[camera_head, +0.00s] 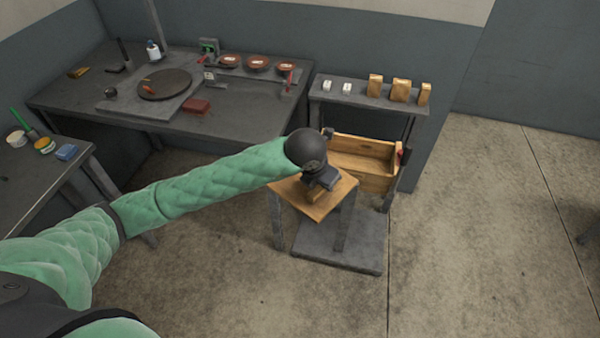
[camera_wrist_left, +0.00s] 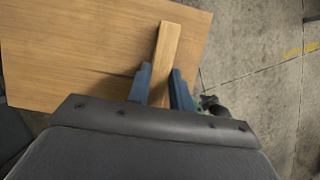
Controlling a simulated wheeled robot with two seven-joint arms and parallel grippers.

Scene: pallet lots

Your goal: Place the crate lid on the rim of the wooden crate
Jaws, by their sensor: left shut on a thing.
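The crate lid (camera_head: 338,197) is a flat, light-brown wooden board with a raised wooden strip (camera_wrist_left: 170,45). It also fills the upper left of the left wrist view (camera_wrist_left: 85,50). My left gripper (camera_head: 318,190) is shut on that strip, one blue-grey finger on each side. In the head view the lid lies over the grey legs of a small stand; I cannot tell whether it touches the stand. The wooden crate (camera_head: 377,182) is open-topped, just behind and right of the lid. My gripper and wrist hide part of the crate's left side. My right gripper is not in view.
A grey shelf (camera_head: 360,97) with several small boxes stands behind the crate. A dark workbench (camera_head: 240,125) with tools and dishes is at the back left. The floor (camera_head: 470,240) to the right is clear.

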